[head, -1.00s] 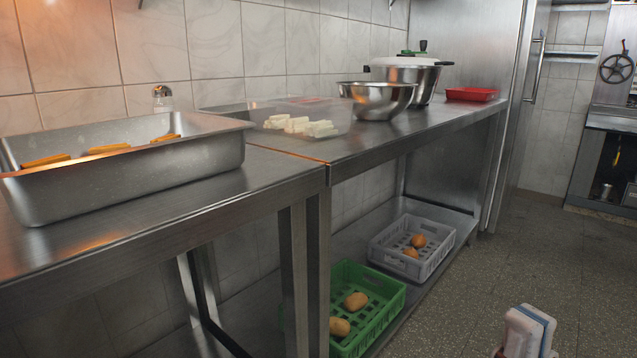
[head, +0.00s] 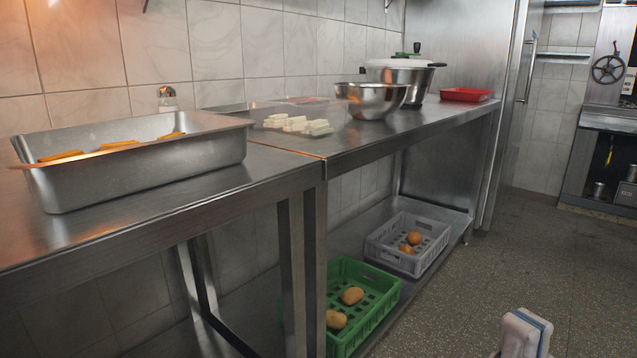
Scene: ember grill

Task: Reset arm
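A white part of my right arm with a blue band (head: 524,333) shows at the bottom edge, right of centre, over the floor. The fingers of my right gripper cannot be made out there, so I cannot tell whether it is open or shut. No object shows in its grasp. My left arm and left gripper are out of view.
A deep metal pan (head: 140,170) with orange pieces stands on the left steel table. White blocks (head: 297,124), a steel bowl (head: 372,101), a lidded pot (head: 418,82) and a red tray (head: 466,94) stand on the other. Green (head: 372,328) and grey (head: 436,258) crates are below. The right floor is clear.

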